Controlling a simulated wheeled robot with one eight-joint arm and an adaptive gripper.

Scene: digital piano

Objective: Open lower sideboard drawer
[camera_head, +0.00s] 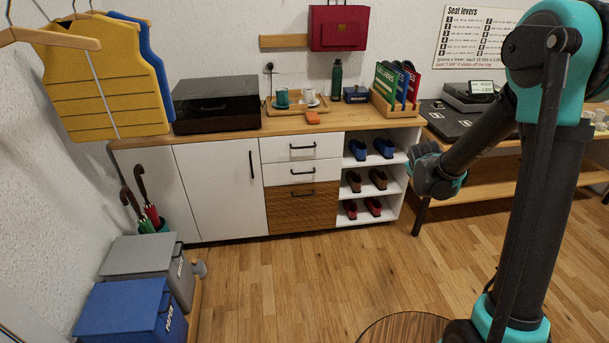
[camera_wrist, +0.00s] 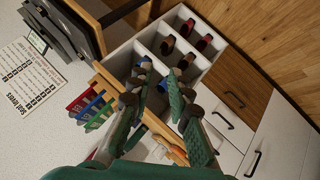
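The sideboard (camera_head: 219,188) has a middle column with two white drawers above a brown woven front. The upper white drawer (camera_head: 301,147), lower white drawer (camera_head: 301,170) and brown front (camera_head: 302,212) each have a dark handle and look shut. In the wrist view the brown front (camera_wrist: 240,75) and a white drawer (camera_wrist: 222,124) lie right of my gripper (camera_wrist: 160,80). The fingers are apart and empty, over the shoe shelves. In the head view my arm's end is right of these shelves; the fingers are unclear.
Shoes stand in the open shelves (camera_head: 398,185). A tray with cups (camera_head: 294,106) and a folder rack (camera_head: 396,110) stand on top. Blue (camera_head: 130,308) and grey (camera_head: 150,258) boxes are at left. Floor (camera_head: 300,270) before the drawers is clear; a round wooden top (camera_head: 400,330) stands near.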

